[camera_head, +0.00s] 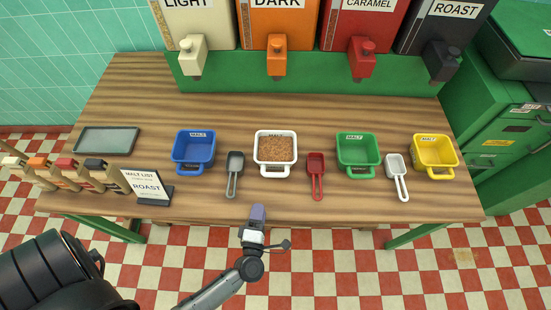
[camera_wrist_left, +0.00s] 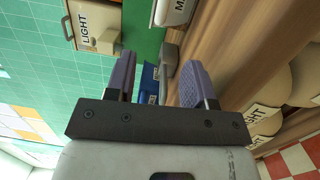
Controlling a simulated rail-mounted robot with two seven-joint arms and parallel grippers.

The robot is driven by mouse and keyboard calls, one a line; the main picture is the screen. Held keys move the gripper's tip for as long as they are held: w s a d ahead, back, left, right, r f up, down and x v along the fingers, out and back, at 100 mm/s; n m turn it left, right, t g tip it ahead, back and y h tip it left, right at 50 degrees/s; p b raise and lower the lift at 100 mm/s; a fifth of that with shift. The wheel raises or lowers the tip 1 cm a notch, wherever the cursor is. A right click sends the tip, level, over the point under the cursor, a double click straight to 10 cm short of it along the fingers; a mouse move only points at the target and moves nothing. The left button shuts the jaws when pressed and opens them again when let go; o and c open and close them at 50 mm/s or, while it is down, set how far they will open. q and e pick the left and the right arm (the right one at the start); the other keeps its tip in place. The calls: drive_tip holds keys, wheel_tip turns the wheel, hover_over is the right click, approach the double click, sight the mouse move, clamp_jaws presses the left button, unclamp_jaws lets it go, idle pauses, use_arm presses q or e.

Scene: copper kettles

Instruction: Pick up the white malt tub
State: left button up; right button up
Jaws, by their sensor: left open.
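The white malt tub (camera_head: 261,171) stands upright on the wooden table, full of brown grain, with a handle at its front. My left gripper (camera_head: 257,215) is in front of the table's near edge, below the tub in the head view and apart from it. In the left wrist view the left gripper (camera_wrist_left: 160,82) has its two purple fingers spread, with nothing held. A white labelled piece at the top of that view (camera_wrist_left: 172,12) looks like the white tub, partly cut off. My right gripper does not show.
A grey scoop (camera_head: 235,172) and a red scoop (camera_head: 316,175) lie beside the white tub. Blue (camera_head: 193,168), green (camera_head: 358,169) and yellow (camera_head: 435,173) tubs share the row. A malt list sign (camera_head: 148,186) stands at left. Dispensers line the back; table behind the tubs is clear.

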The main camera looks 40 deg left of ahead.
sight(265, 174)
use_arm(q)
drive_tip(key=x, duration=0.7)
drive_tip(key=shift+w+a+r, duration=0.1)
drive_tip(key=shift+w+a, duration=0.1)
drive_tip(key=shift+w, duration=0.15)
drive_tip(key=shift+x, duration=2.6)
drive_tip(key=shift+a, duration=0.1)
clamp_jaws()
